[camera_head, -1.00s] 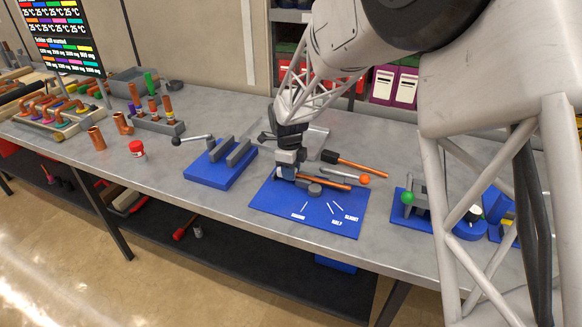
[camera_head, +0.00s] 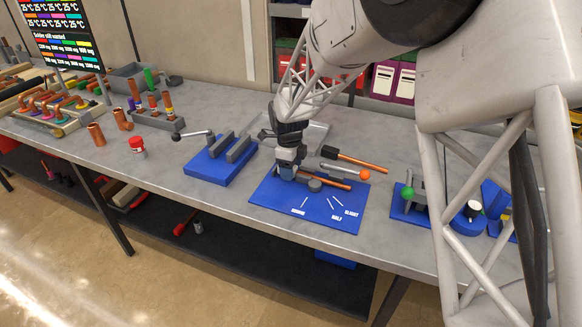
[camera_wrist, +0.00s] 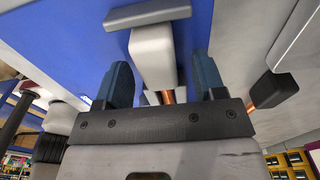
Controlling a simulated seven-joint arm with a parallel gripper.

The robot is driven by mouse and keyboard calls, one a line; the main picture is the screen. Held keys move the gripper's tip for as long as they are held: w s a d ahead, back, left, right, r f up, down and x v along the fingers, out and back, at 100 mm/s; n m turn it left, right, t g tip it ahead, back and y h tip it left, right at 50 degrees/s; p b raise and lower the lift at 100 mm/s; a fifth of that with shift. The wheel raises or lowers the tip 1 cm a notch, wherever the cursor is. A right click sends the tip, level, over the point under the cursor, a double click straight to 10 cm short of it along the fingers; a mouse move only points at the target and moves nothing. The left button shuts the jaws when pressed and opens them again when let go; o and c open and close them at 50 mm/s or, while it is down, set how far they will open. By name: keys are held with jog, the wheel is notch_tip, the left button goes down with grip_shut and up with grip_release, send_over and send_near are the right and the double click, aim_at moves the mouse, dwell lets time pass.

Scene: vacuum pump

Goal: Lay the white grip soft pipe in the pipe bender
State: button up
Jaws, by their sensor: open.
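The pipe bender (camera_head: 265,198) is a blue plate with angle labels, a grey round former (camera_head: 315,186) and a lever ending in an orange ball (camera_head: 365,174). A copper pipe (camera_head: 338,184) lies over the plate beside the former. Its left end is hidden by my gripper (camera_head: 287,172), which is low over the plate's back left. In the wrist view, my gripper's two blue fingers (camera_wrist: 163,82) are open on either side of a white grip (camera_wrist: 153,48) with copper (camera_wrist: 167,97) below it. I cannot tell whether the fingers touch it.
A second copper pipe with a black grip (camera_head: 329,156) lies behind the bender; this grip also shows in the wrist view (camera_wrist: 272,88). A blue fixture with grey bars (camera_head: 215,170) stands left. A green-knobbed blue device (camera_head: 408,193) stands right. A clear tray (camera_head: 312,134) is behind.

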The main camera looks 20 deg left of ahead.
jog(key=shift+a+r, duration=0.15)
jog(key=shift+r, duration=3.75)
